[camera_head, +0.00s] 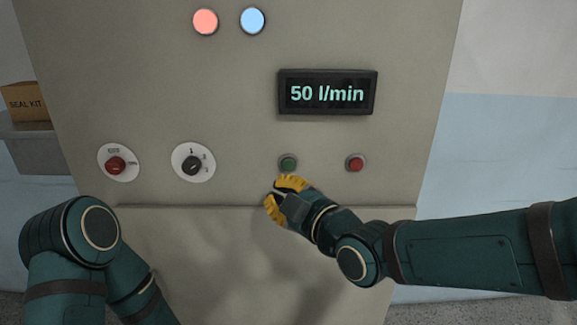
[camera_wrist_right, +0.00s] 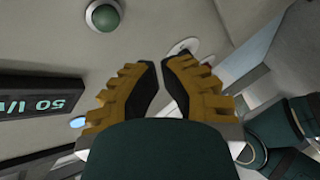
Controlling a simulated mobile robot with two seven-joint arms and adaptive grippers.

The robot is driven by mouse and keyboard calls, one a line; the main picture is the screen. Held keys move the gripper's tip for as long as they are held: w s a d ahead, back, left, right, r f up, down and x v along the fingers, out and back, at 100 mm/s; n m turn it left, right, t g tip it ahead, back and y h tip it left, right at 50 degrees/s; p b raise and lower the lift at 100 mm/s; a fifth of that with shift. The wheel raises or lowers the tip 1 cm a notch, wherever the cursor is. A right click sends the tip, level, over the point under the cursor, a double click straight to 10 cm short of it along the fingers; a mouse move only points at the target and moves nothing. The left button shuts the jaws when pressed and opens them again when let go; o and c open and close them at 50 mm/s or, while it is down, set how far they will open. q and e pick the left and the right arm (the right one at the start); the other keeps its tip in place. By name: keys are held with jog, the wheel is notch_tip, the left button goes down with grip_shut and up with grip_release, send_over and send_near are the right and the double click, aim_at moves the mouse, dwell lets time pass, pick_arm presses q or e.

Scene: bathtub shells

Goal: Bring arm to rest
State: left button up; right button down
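My right arm (camera_head: 455,250) reaches in from the right across the front of a grey control panel. Its gripper (camera_head: 281,188) has yellow fingers and sits just below the green button (camera_head: 288,164). In the right wrist view the fingertips (camera_wrist_right: 160,63) come together with only a thin gap and nothing held between them. The green button also shows there (camera_wrist_right: 103,15), apart from the fingertips. My left arm (camera_head: 85,240) is bent at the lower left; its gripper is out of view.
The panel (camera_head: 230,110) carries a red button (camera_head: 356,163), a red knob (camera_head: 116,166), a black knob (camera_head: 192,165) and a display (camera_head: 328,93) reading 50 l/min. A pink light (camera_head: 205,21) and a blue light (camera_head: 252,20) glow above. A seal kit box (camera_head: 27,101) stands left.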

dwell(0.3)
jog(key=d+f+m+g+h, duration=0.25)
jog(key=f+m, duration=0.25)
jog(key=f, duration=0.8)
jog(key=d+f+m+g+h, duration=0.25)
jog(key=f+m, duration=0.25)
jog(key=f, duration=0.8)
jog(key=s+d+f+m+g, duration=0.3)
jog(key=s+f, duration=0.4)
jog(key=f, duration=0.3)
jog(key=s+d+f+m+g+h, duration=0.1)
jog(key=s+d+f+m+g, duration=0.2)
jog(key=s+f+m, duration=0.3)
notch_tip(320, 180, down, 5)
jog(key=shift+s+d+r+g+h, duration=0.1)
jog(key=shift+s+d+g+h, duration=0.3)
jog(key=shift+s, duration=0.6)
jog(key=shift+a, duration=0.2)
